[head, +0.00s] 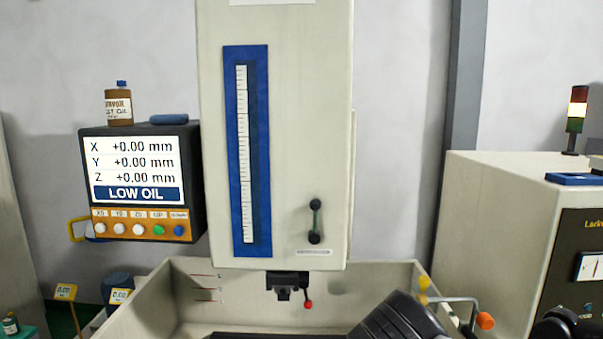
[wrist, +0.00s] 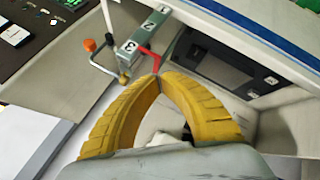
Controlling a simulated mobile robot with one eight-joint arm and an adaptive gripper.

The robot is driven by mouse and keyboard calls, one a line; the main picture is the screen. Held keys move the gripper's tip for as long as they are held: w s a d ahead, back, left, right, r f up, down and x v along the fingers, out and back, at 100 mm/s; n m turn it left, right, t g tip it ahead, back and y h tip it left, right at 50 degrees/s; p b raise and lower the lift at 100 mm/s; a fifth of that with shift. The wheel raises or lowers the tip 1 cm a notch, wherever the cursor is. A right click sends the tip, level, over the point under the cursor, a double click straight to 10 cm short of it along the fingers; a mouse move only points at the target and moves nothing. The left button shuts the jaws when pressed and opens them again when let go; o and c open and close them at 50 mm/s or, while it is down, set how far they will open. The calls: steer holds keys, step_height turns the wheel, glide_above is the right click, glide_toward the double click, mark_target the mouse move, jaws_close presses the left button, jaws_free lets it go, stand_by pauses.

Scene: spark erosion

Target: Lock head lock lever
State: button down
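A lever with two black knobs (head: 315,221) is on the front of the pale machine head (head: 290,150), near its lower right. It stands nearly upright, with a small plate (head: 314,252) below whose print is too small to read. A small red-knobbed lever (head: 308,304) hangs under the head. I cannot tell from the labels which is the head lock lever. My gripper (wrist: 160,76) shows in the wrist view with two yellow fingers, their tips together. A red bent rod (wrist: 151,56) ends close to the tips; I see no clear grip on it.
A numbered grey block (wrist: 141,40) and a crank with an orange knob (wrist: 90,45) lie beyond the fingers. The crank's orange knob also shows in the head view (head: 485,320). A display box reading LOW OIL (head: 138,180) hangs left of the head. A tank wall (head: 180,300) stands below.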

steer(key=w+a+r+n+t+h, duration=0.1)
steer(key=w+a+r+n+t, duration=0.2)
steer(key=a+r, duration=0.7)
steer(key=w+a+r+n+t+h, duration=0.1)
steer(key=w+a+r+n+t, duration=0.3)
steer(key=a+r, duration=0.7)
steer(key=shift+w+a+t, duration=0.5)
steer(key=shift+a+t, duration=0.4)
steer(key=shift+a, duration=0.25)
steer(key=p, duration=0.3)
glide_toward(315, 197)
steer(key=w+a, duration=0.1)
steer(key=w, duration=0.1)
steer(key=w+a, duration=0.2)
steer(key=shift+w+a+r, duration=0.1)
steer(key=shift+w+a, duration=0.05)
steer(key=d, duration=0.1)
steer(key=w+d, duration=0.1)
steer(key=d, duration=0.1)
steer(key=shift+w+d+f+p, duration=0.2)
steer(key=shift+f+p, duration=0.05)
steer(key=shift+p, duration=0.05)
steer(key=shift+w+f, duration=0.1)
steer(key=shift+d+r+m+g, duration=0.25)
steer(key=shift+d+m+g, duration=0.15)
steer(key=shift+d+m, duration=0.55)
